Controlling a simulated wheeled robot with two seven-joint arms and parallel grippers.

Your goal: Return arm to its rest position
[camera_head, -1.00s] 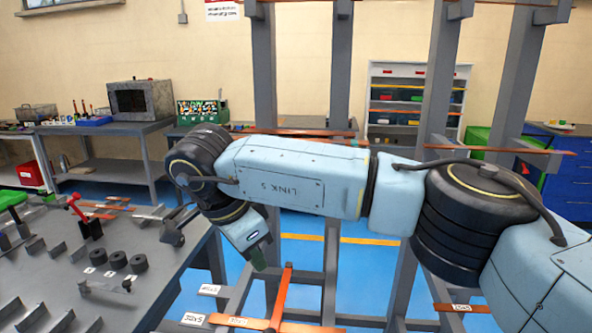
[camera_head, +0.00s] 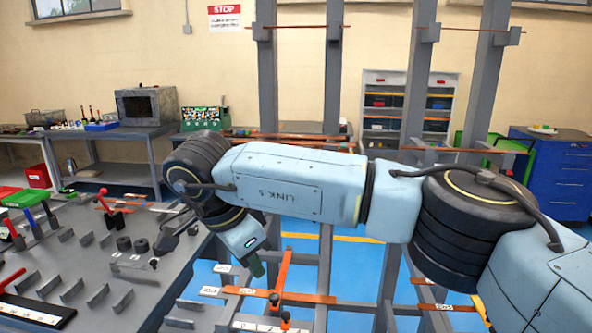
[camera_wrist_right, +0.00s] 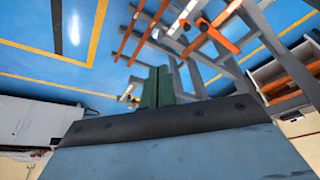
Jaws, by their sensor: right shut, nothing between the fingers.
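My right arm reaches in from the right in the head view, with its light blue links and black joints crossing in front of the grey rack (camera_head: 326,240). My right gripper (camera_head: 257,269) hangs at the end of the arm, pointing down, between the workbench (camera_head: 170,285) and the rack. In the right wrist view its green fingers (camera_wrist_right: 158,85) are together and empty. Copper bars (camera_wrist_right: 222,37) on the rack show beyond the fingers there. My left gripper is not in view.
The workbench at left carries grey brackets, black rollers (camera_head: 124,243) and a red-handled lever (camera_head: 104,203). A blue cabinet (camera_head: 560,175) and shelves (camera_head: 408,105) stand at the back. Blue floor shows between.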

